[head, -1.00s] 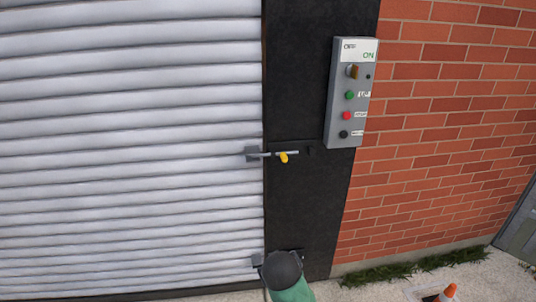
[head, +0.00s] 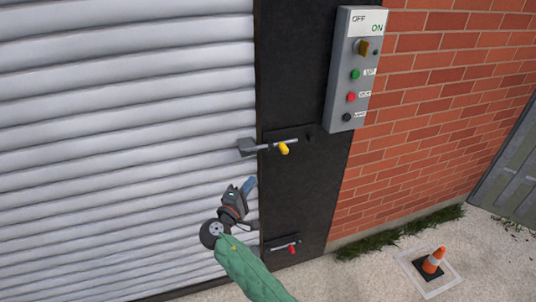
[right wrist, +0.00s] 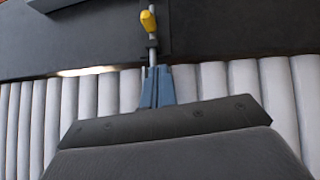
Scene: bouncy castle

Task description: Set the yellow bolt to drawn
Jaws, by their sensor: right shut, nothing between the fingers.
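The yellow bolt is a grey rod with a yellow knob (head: 284,148), on the dark door post. Its rod lies across the shutter's right edge and reaches a grey bracket (head: 247,147) on the shutter. My right gripper (head: 251,182) is shut and empty, below and left of the knob in the head view, apart from it. In the right wrist view its blue fingers (right wrist: 154,72) are together and line up with the rod; the yellow knob (right wrist: 149,21) shows beyond them. The fingers hide part of the rod there. My left gripper is not in view.
A red-knobbed bolt (head: 292,249) sits lower on the post. A grey control box (head: 347,105) with a switch and buttons is up and right of the yellow bolt. The ribbed shutter (head: 120,150) fills the left. A traffic cone (head: 433,260) stands at the lower right.

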